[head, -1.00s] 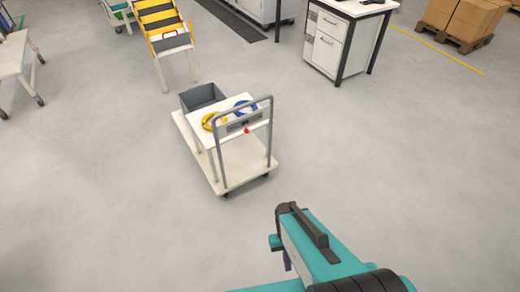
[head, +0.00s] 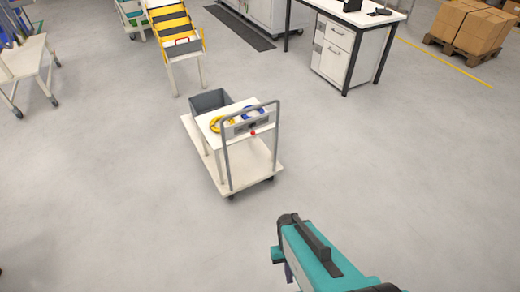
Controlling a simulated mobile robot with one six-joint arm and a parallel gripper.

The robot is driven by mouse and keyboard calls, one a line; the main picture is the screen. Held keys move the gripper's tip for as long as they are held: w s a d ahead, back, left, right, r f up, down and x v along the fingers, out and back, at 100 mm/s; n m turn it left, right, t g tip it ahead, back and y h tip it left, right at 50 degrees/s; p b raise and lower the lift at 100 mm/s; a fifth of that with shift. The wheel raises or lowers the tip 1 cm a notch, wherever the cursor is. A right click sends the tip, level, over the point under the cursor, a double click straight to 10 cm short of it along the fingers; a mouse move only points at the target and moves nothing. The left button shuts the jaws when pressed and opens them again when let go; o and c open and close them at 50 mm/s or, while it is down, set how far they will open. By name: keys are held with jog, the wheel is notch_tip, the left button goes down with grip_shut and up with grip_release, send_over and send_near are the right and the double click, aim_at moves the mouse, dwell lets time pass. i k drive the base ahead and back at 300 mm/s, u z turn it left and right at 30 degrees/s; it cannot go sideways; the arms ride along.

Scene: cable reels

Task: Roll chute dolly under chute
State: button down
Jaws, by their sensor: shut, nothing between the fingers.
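The dolly (head: 233,180) is a low cream platform on dark casters with a grey push handle (head: 277,135) at its near right end. A red knob (head: 252,132) shows near the handle. The chute (head: 175,33) is a yellow and grey sloped frame on pale legs behind the dolly. Clear floor lies between them; the dolly is not under it. My gripper (head: 288,273) is partly hidden below my teal arm, shut and empty, apart from the dolly.
A white desk with drawers (head: 335,52) stands at the back right. Boxes on a pallet (head: 470,27) stand farther right, behind a yellow floor line. A wheeled white table (head: 30,62) is at the left. A dark mat (head: 240,27) lies behind. The surrounding floor is open.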

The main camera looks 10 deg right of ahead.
aim_at(236, 160)
jog(key=u, duration=0.1)
jog(key=i, duration=0.95)
jog(key=u, duration=4.85)
jog(key=i, duration=0.15)
jog(key=z, duration=3.15)
